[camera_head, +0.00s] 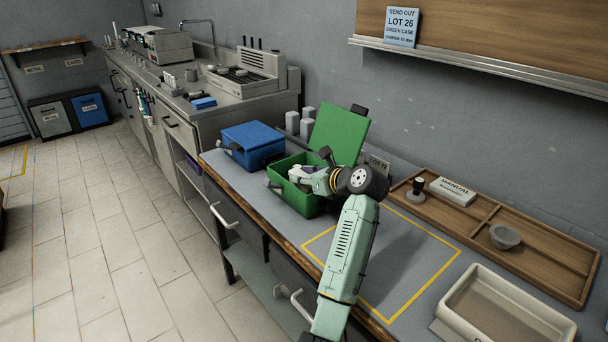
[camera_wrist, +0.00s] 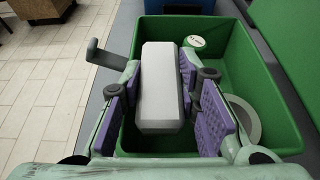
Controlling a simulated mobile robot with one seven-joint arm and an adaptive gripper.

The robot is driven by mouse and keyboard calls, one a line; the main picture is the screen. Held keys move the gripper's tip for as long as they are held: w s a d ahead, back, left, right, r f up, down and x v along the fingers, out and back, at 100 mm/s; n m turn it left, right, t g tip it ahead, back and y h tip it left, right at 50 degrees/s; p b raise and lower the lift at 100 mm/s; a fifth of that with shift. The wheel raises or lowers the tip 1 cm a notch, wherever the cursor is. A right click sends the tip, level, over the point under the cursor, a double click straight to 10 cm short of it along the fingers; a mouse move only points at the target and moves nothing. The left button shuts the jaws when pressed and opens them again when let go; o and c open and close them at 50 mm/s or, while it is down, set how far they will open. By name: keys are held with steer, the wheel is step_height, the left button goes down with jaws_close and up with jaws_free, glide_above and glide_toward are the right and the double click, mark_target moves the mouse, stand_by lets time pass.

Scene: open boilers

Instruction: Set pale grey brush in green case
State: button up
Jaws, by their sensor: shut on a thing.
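The green case (camera_head: 290,201) stands on the bench with its green lid (camera_head: 341,133) open at the back. My gripper (camera_head: 303,173) is over the open case, pointing down into it. In the wrist view my gripper's purple pads (camera_wrist: 187,72) are shut on the pale grey brush (camera_wrist: 161,82), a long pale block. The brush is above or within the case opening; whether it touches the floor cannot be told. Inside the case (camera_wrist: 262,75) lie a round green-and-white item (camera_wrist: 194,42) and a pale ring (camera_wrist: 246,118). The gripper mostly hides the case's inside in the head view.
A blue case (camera_head: 253,145) stands closed just left of the green case. A yellow-outlined area (camera_head: 432,240) lies to the right. Beyond are a wooden tray (camera_head: 525,229) with a stamp, box and bowl, and a cream tray (camera_head: 506,303). A sign (camera_head: 402,27) hangs above.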

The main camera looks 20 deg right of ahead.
steer(key=shift+f, duration=0.15)
steer(key=shift+a+f+p, duration=0.15)
steer(key=shift+f+p, duration=0.25)
steer(key=shift+f, duration=0.1)
steer(key=o, duration=1.2)
steer(key=shift+c, duration=0.2)
